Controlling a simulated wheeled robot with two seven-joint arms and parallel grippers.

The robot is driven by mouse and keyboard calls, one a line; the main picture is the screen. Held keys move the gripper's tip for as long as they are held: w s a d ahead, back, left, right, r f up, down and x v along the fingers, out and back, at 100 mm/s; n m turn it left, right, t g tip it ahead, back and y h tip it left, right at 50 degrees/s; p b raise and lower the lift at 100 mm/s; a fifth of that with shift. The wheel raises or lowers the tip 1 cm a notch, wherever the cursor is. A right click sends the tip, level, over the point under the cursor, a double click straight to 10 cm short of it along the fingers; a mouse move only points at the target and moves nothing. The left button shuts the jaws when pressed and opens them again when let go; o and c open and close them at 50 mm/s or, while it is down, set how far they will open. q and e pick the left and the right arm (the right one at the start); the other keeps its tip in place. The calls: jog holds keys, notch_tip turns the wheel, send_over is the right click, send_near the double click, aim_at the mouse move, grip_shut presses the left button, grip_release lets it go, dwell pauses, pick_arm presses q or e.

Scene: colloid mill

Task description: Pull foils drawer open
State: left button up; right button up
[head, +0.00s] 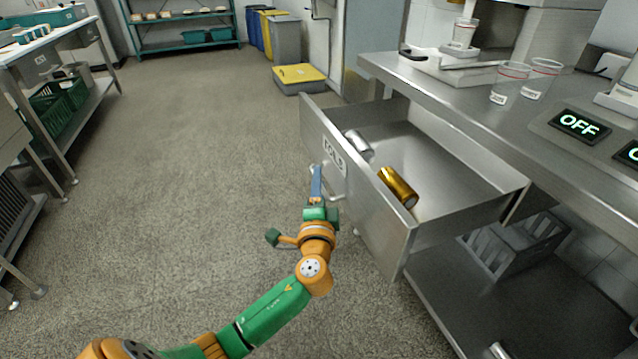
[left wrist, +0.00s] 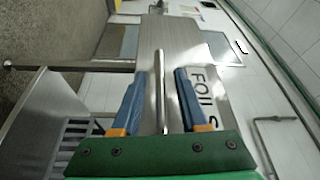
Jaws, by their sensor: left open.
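The foils drawer (head: 362,195) is a steel drawer marked FOILS, pulled well out from under the counter. A silver roll (head: 359,145) and a gold roll (head: 398,187) lie inside it. Its bar handle (left wrist: 161,105) runs between the two blue fingers of my left gripper (left wrist: 160,73) in the left wrist view. The fingers are open, with a gap on each side of the bar. In the head view my left gripper (head: 317,178) is at the drawer front, beside the label. My right gripper is not in view.
The steel counter (head: 440,85) above the drawer carries clear cups (head: 509,83) and a lit OFF display (head: 580,125). A grey crate (head: 500,245) stands on the shelf below. The floor (head: 190,150) left of the drawer is clear.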

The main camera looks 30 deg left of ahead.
pick_arm(q)
jog(key=v, duration=0.6)
jog(key=shift+s+d, duration=0.2)
jog(key=shift+s, duration=0.15)
